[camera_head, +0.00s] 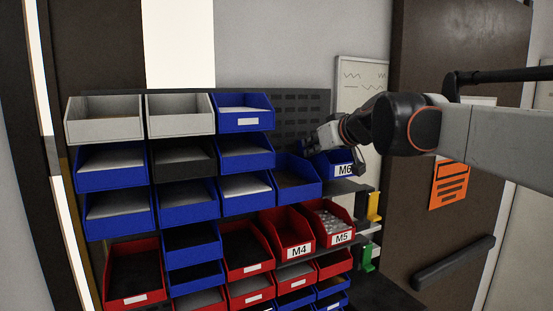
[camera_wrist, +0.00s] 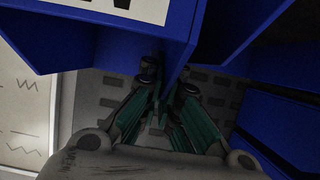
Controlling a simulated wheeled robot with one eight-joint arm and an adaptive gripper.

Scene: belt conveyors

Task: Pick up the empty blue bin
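The blue bin marked M6 (camera_head: 342,170) is at the right end of an upper row of the rack. Its inside is hidden from me. My gripper (camera_head: 318,142) is at its upper left edge. In the wrist view, a blue bin with a white label (camera_wrist: 135,8) fills the top, and a thin blue wall runs down to the fingertips. My gripper (camera_wrist: 167,80) has its fingers close together, with that wall between them, and looks shut on it. Another blue bin (camera_head: 297,188), dark inside, stands just left of M6.
Blue, red and white bins crowd the rack to the left and below, including red M4 (camera_head: 298,250) and red M5 (camera_head: 341,238). A yellow part (camera_head: 374,207) and a green part (camera_head: 368,257) stick out at the rack's right. A brown door (camera_head: 470,180) is behind my arm.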

